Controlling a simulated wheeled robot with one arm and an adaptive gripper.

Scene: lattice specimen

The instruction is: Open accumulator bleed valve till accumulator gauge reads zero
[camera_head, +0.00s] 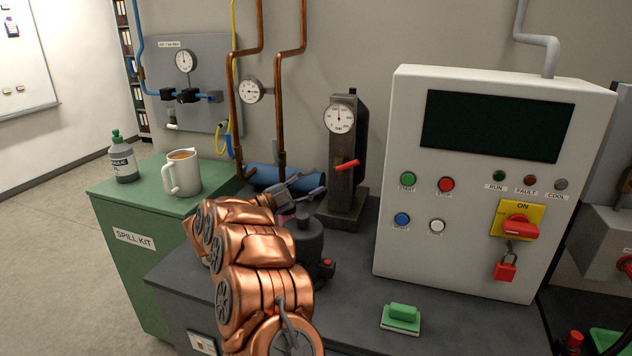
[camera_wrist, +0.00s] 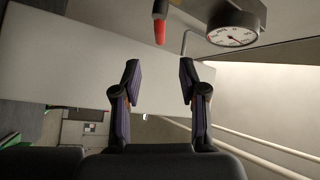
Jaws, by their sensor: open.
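A dark upright block (camera_head: 346,190) stands on the grey bench, with a round white gauge (camera_head: 339,118) on its upper front and a red lever handle (camera_head: 347,165) below it. The gauge needle points roughly upward; its value is too small to read. No label shows whether these are the accumulator's gauge and bleed valve. My gripper (camera_head: 305,188) is left of the block, apart from the red handle. In the wrist view my gripper (camera_wrist: 160,82) is open and empty, with a red handle (camera_wrist: 160,24) beyond the fingertips and a gauge (camera_wrist: 232,30) at upper right.
A blue cylinder (camera_head: 285,175) lies behind my gripper, partly hidden. Another gauge (camera_head: 252,91) sits by copper pipes. A control cabinet (camera_head: 475,250) stands right. A mug (camera_head: 184,174) and bottle (camera_head: 123,165) stand on the green cabinet. A green-topped block (camera_head: 401,318) lies on the front bench.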

